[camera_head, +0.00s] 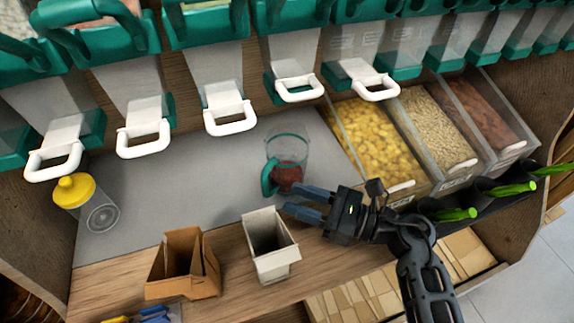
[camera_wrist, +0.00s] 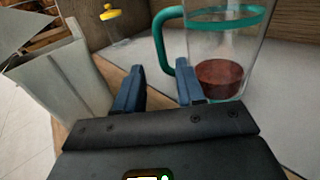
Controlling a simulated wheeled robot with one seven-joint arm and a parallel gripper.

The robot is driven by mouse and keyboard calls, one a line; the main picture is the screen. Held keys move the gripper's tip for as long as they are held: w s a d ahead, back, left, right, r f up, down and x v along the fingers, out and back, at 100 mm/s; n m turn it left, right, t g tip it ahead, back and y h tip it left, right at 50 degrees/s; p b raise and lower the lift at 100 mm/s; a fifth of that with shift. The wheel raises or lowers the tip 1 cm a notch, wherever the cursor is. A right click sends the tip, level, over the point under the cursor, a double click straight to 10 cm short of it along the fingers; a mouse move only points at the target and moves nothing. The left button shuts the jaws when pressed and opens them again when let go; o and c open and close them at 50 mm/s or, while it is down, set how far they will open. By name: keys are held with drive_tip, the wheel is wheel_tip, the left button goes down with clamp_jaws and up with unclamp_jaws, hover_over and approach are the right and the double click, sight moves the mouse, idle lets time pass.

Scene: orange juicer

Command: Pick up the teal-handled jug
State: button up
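The teal-handled jug (camera_head: 289,160) is clear, with a teal rim and handle and dark red contents at the bottom. It stands upright on the grey surface, its handle toward the lower left in the head view. In the wrist view the jug (camera_wrist: 222,75) is at the upper right, with its handle (camera_wrist: 163,40) just beyond the fingers. My gripper (camera_head: 294,202) is beside the jug on its near side, with blue fingers apart and nothing between them. It also shows in the wrist view (camera_wrist: 160,85). I cannot tell whether a finger touches the handle.
A grey open box (camera_head: 268,247) and a brown box (camera_head: 184,266) stand on the wooden edge near my gripper. A yellow-capped container (camera_head: 90,203) is at the left. Dispensers with white handles (camera_head: 228,108) hang above. Bins of yellow food (camera_head: 377,138) stand right of the jug.

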sight(266, 192)
drive_tip(key=shift+p+x, duration=0.5)
drive_tip(key=shift+x, duration=3.5)
drive_tip(key=shift+w+d, duration=0.1)
clamp_jaws()
